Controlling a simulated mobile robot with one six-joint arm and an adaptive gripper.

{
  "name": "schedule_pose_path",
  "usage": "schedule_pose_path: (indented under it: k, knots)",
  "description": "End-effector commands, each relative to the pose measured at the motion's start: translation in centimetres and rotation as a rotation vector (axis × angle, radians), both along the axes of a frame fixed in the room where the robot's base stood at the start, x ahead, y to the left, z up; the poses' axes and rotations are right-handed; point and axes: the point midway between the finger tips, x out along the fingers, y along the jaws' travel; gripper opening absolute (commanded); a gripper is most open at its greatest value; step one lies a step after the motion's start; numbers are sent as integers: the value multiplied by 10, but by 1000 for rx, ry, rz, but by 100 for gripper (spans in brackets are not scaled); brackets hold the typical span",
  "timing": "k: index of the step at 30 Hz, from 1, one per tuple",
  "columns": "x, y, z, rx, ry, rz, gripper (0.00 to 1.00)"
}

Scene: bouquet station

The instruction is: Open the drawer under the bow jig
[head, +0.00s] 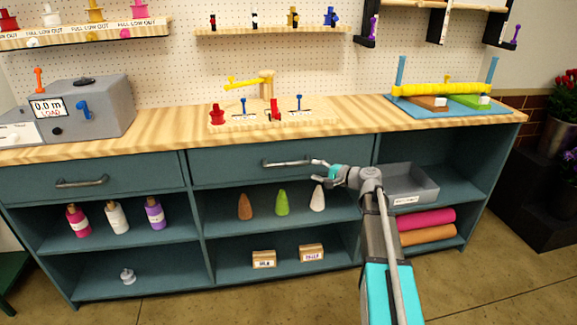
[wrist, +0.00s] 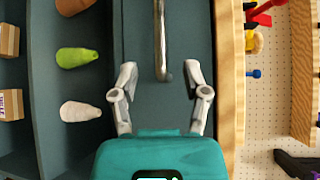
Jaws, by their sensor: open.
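The bow jig (head: 248,122), a wooden board with red and blue pegs and a yellow-tipped arm, stands mid-counter. The teal drawer (head: 225,171) below it looks shut. Its grey bar handle (head: 284,163) runs level across the front. My gripper (head: 317,171) is at the right end of this handle. In the wrist view the handle (wrist: 160,35) comes down from the top, its near end between the fingertips of my gripper (wrist: 160,71). The fingers are spread, with a gap on each side of the bar. The drawer front (wrist: 185,30) lies behind them.
A second drawer (head: 110,178) is on the left. Open shelves below hold bottles, cones (head: 282,203) and small boxes (head: 264,259). A grey bin (head: 412,184) is right of my gripper. The wooden counter edge (head: 160,146) overhangs the drawers. The floor in front is clear.

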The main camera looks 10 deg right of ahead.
Motion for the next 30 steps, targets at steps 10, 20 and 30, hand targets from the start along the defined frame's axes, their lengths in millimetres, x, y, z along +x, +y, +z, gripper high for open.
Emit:
schedule_pose_path:
  k: [10,20,30]
  knots:
    - [37,36,-9,0,0,2,60]
    - [69,69,-15,0,0,1,60]
    - [82,83,-17,0,0,-1,60]
